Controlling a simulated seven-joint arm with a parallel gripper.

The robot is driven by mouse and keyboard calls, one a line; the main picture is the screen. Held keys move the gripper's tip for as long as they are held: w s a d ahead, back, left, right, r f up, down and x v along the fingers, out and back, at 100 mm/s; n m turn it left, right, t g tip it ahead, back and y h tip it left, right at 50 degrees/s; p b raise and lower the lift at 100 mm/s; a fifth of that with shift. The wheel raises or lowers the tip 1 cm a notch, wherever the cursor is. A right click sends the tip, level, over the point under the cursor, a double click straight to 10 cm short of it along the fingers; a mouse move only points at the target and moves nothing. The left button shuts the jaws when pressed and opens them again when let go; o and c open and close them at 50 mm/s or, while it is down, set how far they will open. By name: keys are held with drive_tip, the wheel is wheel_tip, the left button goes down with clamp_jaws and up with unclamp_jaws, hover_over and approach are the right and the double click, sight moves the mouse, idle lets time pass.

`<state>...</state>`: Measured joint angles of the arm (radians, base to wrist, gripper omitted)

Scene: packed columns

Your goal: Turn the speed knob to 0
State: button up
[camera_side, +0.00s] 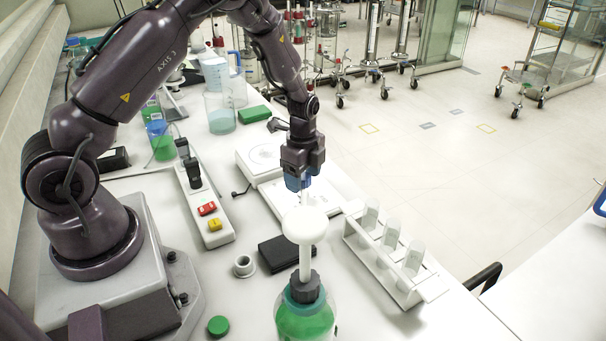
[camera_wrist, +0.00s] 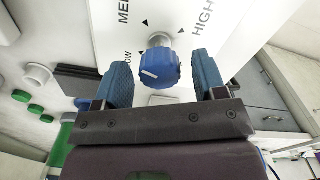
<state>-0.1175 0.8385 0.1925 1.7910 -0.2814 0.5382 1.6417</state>
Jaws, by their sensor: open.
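The blue speed knob (camera_wrist: 160,69) sits on a white panel (camera_wrist: 215,25) in the wrist view. Its white mark lies on the left part of its face, on the side of the LOW lettering. MED and HIGH are printed farther up the panel; no 0 can be read. My gripper (camera_wrist: 160,62) is open, with one blue finger to each side of the knob and visible gaps between. In the side view my gripper (camera_side: 298,184) points down over the white device (camera_side: 270,194); the knob cannot be made out there.
A rack with clear tubes (camera_side: 390,250) stands right of the device. A green-filled bottle (camera_side: 305,318) with a white top is in front. A black box (camera_side: 282,253) and a power strip (camera_side: 205,210) lie nearby. A beaker (camera_side: 220,112) stands behind.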

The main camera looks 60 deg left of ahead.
drive_tip(key=shift+c, duration=0.4)
drive_tip(key=c, duration=0.8)
drive_tip(key=shift+c, duration=0.2)
